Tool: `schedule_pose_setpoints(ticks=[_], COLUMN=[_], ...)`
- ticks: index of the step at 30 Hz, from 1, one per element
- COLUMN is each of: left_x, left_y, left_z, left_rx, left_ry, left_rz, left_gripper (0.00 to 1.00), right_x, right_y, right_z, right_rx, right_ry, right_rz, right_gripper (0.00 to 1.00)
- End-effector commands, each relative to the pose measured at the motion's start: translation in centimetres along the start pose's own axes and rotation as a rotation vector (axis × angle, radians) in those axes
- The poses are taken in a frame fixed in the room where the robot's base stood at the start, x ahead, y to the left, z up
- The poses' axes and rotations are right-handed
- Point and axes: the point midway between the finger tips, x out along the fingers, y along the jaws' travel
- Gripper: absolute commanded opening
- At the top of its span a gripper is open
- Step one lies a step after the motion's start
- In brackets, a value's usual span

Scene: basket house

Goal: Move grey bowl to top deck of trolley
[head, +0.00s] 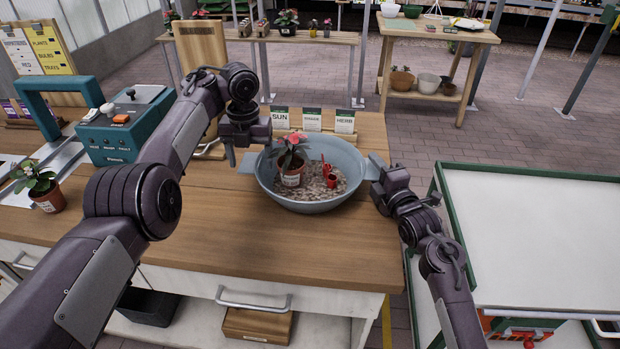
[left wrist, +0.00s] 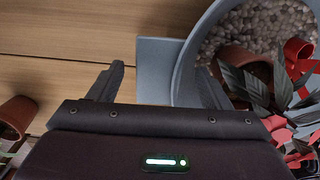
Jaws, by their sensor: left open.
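The grey bowl (head: 312,201) stands on the wooden bench, with a flat tab handle on each side. It holds pebbles, a potted pink-flowered plant (head: 291,165) and small red items (head: 330,177). My left gripper (head: 236,158) is open at the bowl's left handle. In the left wrist view, the grey handle (left wrist: 158,70) lies between the spread fingers (left wrist: 163,85). My right gripper (head: 376,178) is at the bowl's right handle; its fingers are too unclear to tell open or shut. The trolley's pale top deck (head: 540,235) with green edging is at the right, empty.
Three seed packets (head: 311,119) stand behind the bowl. A teal machine (head: 125,125) and another potted plant (head: 42,187) are on the bench's left. A gap separates the bench's right edge from the trolley. The bench front is clear.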

Motion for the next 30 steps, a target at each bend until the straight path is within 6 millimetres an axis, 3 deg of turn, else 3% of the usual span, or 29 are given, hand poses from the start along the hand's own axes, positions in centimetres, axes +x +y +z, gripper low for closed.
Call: schedule_pose_setpoints(ticks=[7,15,24,30], left_x=[0.03,0.01,-0.01,-0.01], left_y=[0.02,0.02,0.06,0.09], left_z=[0.02,0.02,0.02,0.02], left_rx=[-0.001,-0.001,-0.002,-0.002], left_ry=[-0.001,-0.001,-0.001,-0.001], left_rz=[0.0,0.0,0.0,0.001], left_gripper=[0.72,0.38,0.0,0.0], right_x=[0.06,0.04,0.02,0.02], right_y=[-0.01,-0.01,-0.08,-0.12], right_z=[0.0,0.01,0.02,0.03], right_rx=[0.0,0.0,0.0,0.0], right_ry=[0.0,0.0,0.0,0.0], right_rz=[0.0,0.0,-0.001,-0.002], right_gripper=[0.31,0.0,0.0,0.0])
